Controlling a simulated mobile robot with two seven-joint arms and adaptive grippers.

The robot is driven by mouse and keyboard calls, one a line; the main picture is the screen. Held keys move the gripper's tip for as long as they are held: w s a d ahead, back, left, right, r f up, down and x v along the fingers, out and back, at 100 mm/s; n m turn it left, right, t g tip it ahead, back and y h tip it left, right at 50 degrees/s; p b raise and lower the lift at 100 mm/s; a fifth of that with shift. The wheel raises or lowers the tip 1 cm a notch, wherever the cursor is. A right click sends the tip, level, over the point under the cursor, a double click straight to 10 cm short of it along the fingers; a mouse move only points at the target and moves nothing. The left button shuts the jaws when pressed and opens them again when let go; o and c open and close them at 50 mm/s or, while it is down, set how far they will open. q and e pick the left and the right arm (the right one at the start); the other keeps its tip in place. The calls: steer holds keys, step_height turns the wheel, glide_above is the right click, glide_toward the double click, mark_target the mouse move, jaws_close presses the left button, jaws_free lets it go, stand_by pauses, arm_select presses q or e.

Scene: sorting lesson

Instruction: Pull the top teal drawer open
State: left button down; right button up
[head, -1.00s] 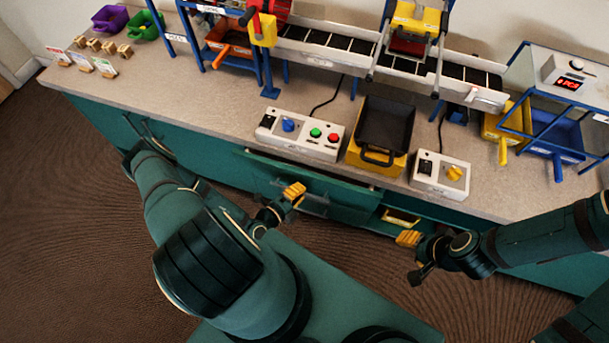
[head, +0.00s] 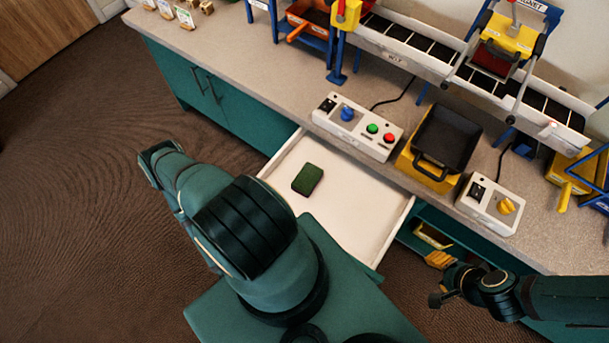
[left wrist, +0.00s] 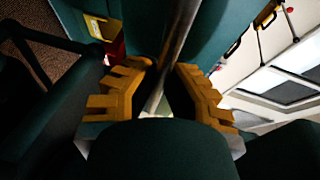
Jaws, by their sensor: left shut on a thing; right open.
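The top teal drawer (head: 345,212) stands well open below the counter in the head view, showing its white inside. A small dark green block (head: 307,179) lies on the drawer floor. The drawer's front is mostly hidden behind my left arm and base. My left gripper is hidden in the head view. In the left wrist view its yellow fingers (left wrist: 168,88) are closed around a metal bar handle (left wrist: 181,35) on a teal front. My right gripper (head: 438,260) is open and empty, near a lower shelf to the right of the drawer.
The counter (head: 255,85) carries a control box with coloured buttons (head: 358,126), a black tray on a yellow stand (head: 446,138) and a second control box (head: 490,204). A conveyor (head: 430,50) runs behind them. Open brown floor (head: 90,200) lies to the left.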

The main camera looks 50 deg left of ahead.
arm_select(q)
steer(key=shift+s+d, duration=0.2)
steer(key=shift+s, duration=0.5)
steer(key=c, duration=1)
jaws_free()
steer(key=v, duration=1.2)
